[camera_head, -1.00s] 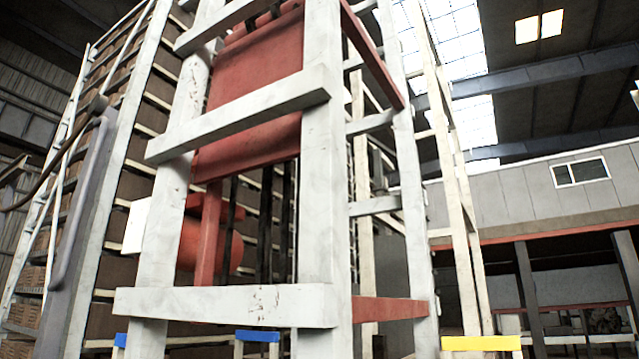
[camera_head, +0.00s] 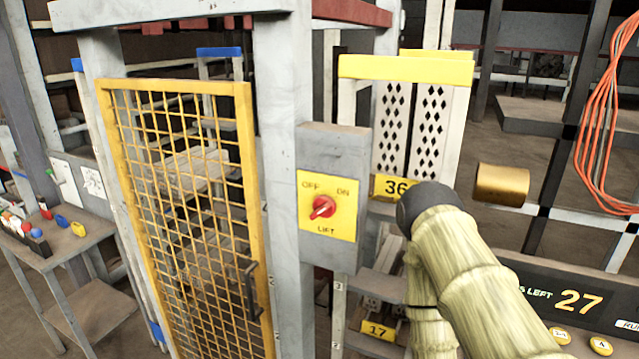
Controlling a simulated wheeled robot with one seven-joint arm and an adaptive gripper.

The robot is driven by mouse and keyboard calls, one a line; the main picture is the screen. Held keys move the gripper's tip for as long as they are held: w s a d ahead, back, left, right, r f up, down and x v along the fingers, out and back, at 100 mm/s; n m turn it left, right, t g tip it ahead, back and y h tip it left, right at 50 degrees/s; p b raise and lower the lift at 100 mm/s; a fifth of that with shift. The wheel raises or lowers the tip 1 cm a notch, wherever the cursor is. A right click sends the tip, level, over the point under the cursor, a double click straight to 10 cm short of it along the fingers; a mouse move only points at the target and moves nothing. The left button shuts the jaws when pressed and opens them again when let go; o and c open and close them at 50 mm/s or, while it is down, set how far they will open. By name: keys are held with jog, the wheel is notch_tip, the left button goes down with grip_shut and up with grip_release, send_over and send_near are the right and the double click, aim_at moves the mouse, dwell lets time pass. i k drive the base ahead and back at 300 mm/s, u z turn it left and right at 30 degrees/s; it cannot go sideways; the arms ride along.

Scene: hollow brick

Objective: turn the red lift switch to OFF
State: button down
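The plate reads OFF at upper left, ON at upper right and LIFT below. It is fixed to a grey box (camera_head: 334,150) on a pale post. The knob's ridge seems to lean toward ON, but it is too small to be sure. Nothing touches the knob. A straw-coloured, jointed limb with a dark rounded cap, apparently my arm, stands to the right of the switch. My gripper's fingers do not show.
A yellow mesh gate (camera_head: 190,190) with a dark handle stands left of the switch. A side table (camera_head: 65,240) holds small coloured items at far left. A gold cylinder (camera_head: 502,185) shows at right. A dark panel (camera_head: 565,300) reading 27 is at lower right. Orange cables (camera_head: 603,130) hang at far right.

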aim_at(325, 206)
jog(key=k, duration=0.5)
jog(key=u, duration=1.45)
jog(key=k, duration=0.75)
jog(key=z, duration=1.2)
jog(key=i, duration=0.5)
jog(key=z, duration=0.05)
